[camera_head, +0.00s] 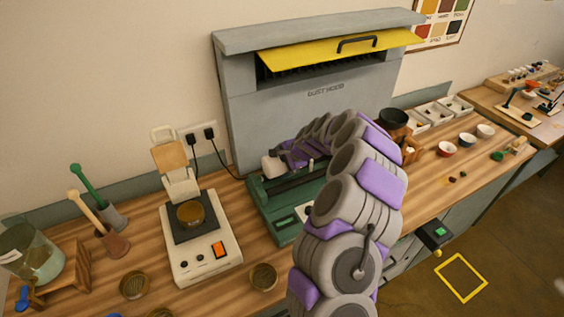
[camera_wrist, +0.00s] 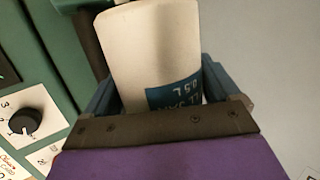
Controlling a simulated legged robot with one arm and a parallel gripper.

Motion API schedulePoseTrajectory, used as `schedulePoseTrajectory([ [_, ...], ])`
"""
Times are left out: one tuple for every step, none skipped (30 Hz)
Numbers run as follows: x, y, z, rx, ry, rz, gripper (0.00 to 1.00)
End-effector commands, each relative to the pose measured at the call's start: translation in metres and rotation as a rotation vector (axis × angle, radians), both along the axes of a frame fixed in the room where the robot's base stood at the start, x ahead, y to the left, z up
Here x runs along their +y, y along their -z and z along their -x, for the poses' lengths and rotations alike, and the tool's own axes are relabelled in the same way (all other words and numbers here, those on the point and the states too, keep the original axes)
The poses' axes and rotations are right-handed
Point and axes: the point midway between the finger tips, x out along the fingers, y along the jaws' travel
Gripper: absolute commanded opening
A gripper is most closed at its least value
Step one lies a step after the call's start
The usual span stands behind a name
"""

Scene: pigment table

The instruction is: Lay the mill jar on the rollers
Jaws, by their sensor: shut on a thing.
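The mill jar (camera_wrist: 155,50) is white with a blue label, and it fills the space between my jaws in the wrist view. In the head view a white end of the jar (camera_head: 271,165) shows at the back left of the green roller machine (camera_head: 262,213). My gripper (camera_head: 288,160) is shut on the jar; its blue-grey fingers lie on either side of the jar in the wrist view (camera_wrist: 160,88). The dark rollers (camera_head: 298,186) are partly hidden by my arm. I cannot tell whether the jar touches them. The machine's dial (camera_wrist: 25,122) shows at the left of the wrist view.
The grey dust hood (camera_head: 310,110) stands behind the machine, with its yellow flap (camera_head: 335,50) raised. A white mixer-like device (camera_head: 203,250) stands to the left. A small round dish (camera_head: 263,277) lies in front of the machine. Bowls (camera_head: 447,149) stand to the right.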

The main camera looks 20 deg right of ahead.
Motion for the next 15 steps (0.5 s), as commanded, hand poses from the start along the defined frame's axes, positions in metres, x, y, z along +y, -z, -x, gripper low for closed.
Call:
schedulePoseTrajectory([
  [0.001, -0.0008, -0.0002, -0.001, -0.001, 0.0, 0.39],
  [0.0012, -0.0007, -0.0001, 0.0, -0.001, 0.001, 0.39],
  [0.0022, -0.0008, -0.0001, 0.0, -0.001, 0.002, 0.39],
  [0.0032, -0.0009, 0.0, 0.0, 0.0, 0.003, 0.39],
  [0.004, -0.001, 0.0, -0.001, -0.001, 0.003, 0.39],
  [0.0048, -0.0012, 0.0001, -0.001, -0.001, 0.004, 0.39],
  [0.0052, -0.0012, 0.0, 0.0, -0.001, 0.004, 0.39],
  [0.0054, -0.0012, 0.0, 0.0, -0.001, 0.004, 0.39],
  [0.0052, -0.0013, 0.0, -0.001, -0.001, 0.004, 0.39],
  [0.0049, -0.0014, 0.0, -0.001, -0.001, 0.004, 0.39],
  [0.0043, -0.0012, 0.0, -0.001, -0.001, 0.004, 0.39],
  [0.0033, -0.0011, -0.0001, -0.001, -0.001, 0.003, 0.39],
  [0.0021, -0.0009, -0.0002, 0.0, 0.0, 0.003, 0.39],
  [0.0009, -0.0009, -0.0004, -0.001, -0.001, 0.002, 0.39],
  [-0.0005, -0.0007, -0.0005, -0.001, 0.0, 0.001, 0.39],
])
